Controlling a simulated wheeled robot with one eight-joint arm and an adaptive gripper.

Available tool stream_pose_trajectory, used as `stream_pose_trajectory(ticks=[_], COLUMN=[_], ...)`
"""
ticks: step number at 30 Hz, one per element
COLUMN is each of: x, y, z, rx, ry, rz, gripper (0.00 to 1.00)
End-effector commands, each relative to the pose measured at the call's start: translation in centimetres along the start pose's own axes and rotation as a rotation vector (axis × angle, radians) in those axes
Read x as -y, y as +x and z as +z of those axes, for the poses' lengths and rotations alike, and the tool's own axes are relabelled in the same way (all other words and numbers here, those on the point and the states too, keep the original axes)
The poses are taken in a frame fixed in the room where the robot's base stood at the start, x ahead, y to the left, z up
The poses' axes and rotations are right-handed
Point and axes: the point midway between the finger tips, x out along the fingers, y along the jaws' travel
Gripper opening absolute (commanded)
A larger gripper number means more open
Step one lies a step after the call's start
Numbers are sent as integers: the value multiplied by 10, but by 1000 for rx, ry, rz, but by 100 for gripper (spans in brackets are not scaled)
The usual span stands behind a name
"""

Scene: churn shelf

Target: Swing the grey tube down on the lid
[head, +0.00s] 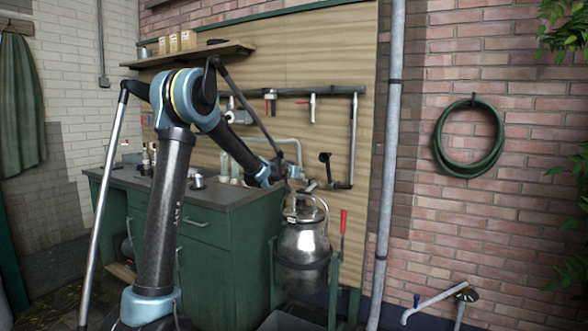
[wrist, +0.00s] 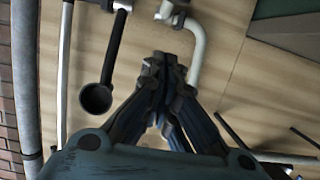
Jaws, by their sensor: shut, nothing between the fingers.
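A bent grey tube (head: 282,140) runs along the wooden panel and turns down behind my gripper. In the wrist view a bent pale grey tube (wrist: 197,48) lies just right of the fingertips; contact cannot be told. My gripper (head: 301,178) is shut and empty, in front of the panel and above the steel churn (head: 302,245). Its closed fingers (wrist: 162,68) fill the middle of the wrist view. The lid (head: 305,213) sits on the churn under an arched handle. The lid does not show in the wrist view.
A black crank with a cup-shaped end (head: 325,158) is right of my gripper, and it also shows in the wrist view (wrist: 96,98). A thin metal pipe (head: 353,140) hangs beside it. A red-handled lever (head: 343,222) stands right of the churn. A green cabinet (head: 230,240) is left.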

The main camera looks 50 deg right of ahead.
Motion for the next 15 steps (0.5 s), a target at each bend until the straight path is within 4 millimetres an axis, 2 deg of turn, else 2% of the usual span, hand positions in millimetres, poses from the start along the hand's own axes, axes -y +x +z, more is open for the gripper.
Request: stream_pose_trajectory(ticks=[6, 15], x=[-1, -2], y=[-2, -2], z=[20, 31], rx=[0, 0], ry=[1, 1], rz=[1, 2], gripper=[0, 0])
